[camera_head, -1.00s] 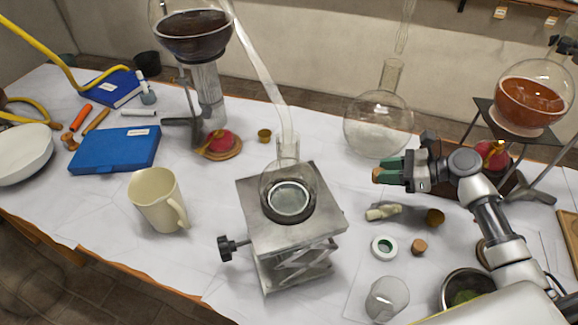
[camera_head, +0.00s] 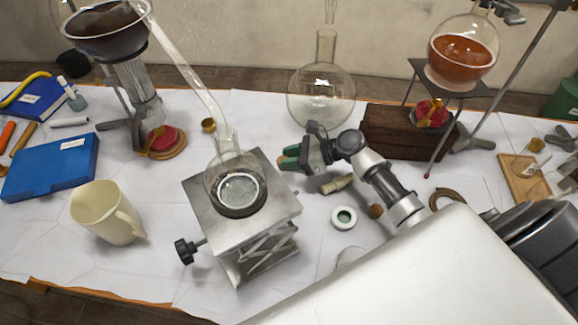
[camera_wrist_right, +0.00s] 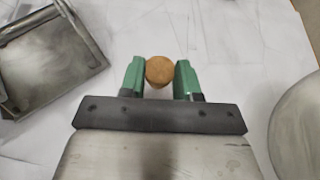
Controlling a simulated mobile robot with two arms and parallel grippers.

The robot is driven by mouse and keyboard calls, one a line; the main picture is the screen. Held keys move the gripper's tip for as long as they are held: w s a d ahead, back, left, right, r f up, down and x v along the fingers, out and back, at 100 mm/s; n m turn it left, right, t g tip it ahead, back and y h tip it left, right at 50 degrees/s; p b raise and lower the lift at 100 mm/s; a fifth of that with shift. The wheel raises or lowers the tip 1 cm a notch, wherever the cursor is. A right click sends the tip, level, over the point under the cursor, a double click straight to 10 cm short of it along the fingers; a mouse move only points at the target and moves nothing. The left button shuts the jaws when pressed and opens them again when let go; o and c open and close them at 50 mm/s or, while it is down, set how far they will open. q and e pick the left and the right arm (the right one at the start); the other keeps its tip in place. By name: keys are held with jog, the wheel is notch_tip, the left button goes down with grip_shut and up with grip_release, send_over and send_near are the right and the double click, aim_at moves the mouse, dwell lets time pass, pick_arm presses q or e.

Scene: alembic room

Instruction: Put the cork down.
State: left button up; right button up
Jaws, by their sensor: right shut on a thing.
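My right gripper (camera_head: 287,159) has green fingertips and is shut on a small round brown cork. The cork (camera_wrist_right: 159,71) sits between the two fingertips in the right wrist view, its round end showing. In the head view the gripper hangs above the white-covered table (camera_head: 60,232), right of the metal lab jack (camera_head: 238,215) and in front of the clear round flask (camera_head: 320,97). The cork is mostly hidden by the fingers in the head view. White covering lies below it in the wrist view. My left gripper is not in view.
A flask sits on the jack with its slanting glass tube (camera_head: 188,72). A pale stopper-like piece (camera_head: 338,184), a white ring (camera_head: 343,217) and another brown stopper (camera_head: 376,211) lie near my right arm. A cream jug (camera_head: 104,212) stands left. Some covering right of the jack is bare.

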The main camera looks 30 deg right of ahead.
jog(key=shift+f, duration=2.05)
jog(key=shift+f, duration=0.1)
jog(key=o, duration=0.9)
jog(key=b+v, duration=0.1)
jog(key=v, duration=1)
jog(key=shift+s, duration=0.1)
jog(key=shift+s+d+r, duration=0.25)
jog(key=shift+r, duration=0.1)
jog(key=shift+r, duration=0.1)
